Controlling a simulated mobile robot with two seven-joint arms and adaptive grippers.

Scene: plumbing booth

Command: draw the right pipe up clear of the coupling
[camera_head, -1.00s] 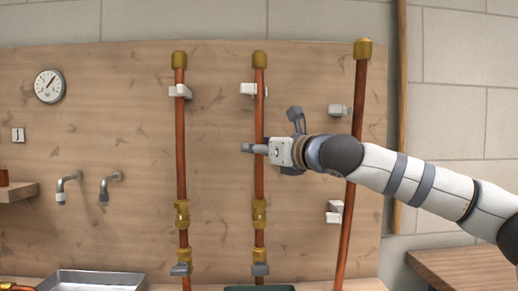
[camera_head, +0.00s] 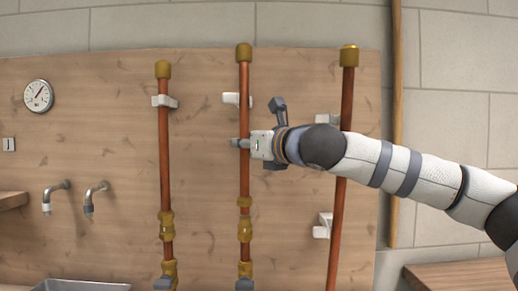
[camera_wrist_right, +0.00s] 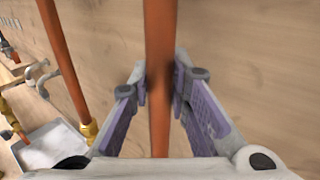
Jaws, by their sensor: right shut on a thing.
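The upright copper pipe at the middle of the head view, the right one of the two with couplings (camera_head: 245,175), has a brass cap on top. My right gripper (camera_head: 243,143) is shut on it at mid-height; the wrist view also shows the pipe (camera_wrist_right: 160,50) between the fingers (camera_wrist_right: 160,88). My left gripper is not in view.
The left pipe (camera_head: 164,140) stands in its clip and coupling. A third pipe (camera_head: 339,210) leans at the right, behind my right arm. A white clip (camera_head: 232,99) is by the held pipe. Two taps (camera_head: 90,197) and a metal tray (camera_head: 75,286) are at the left.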

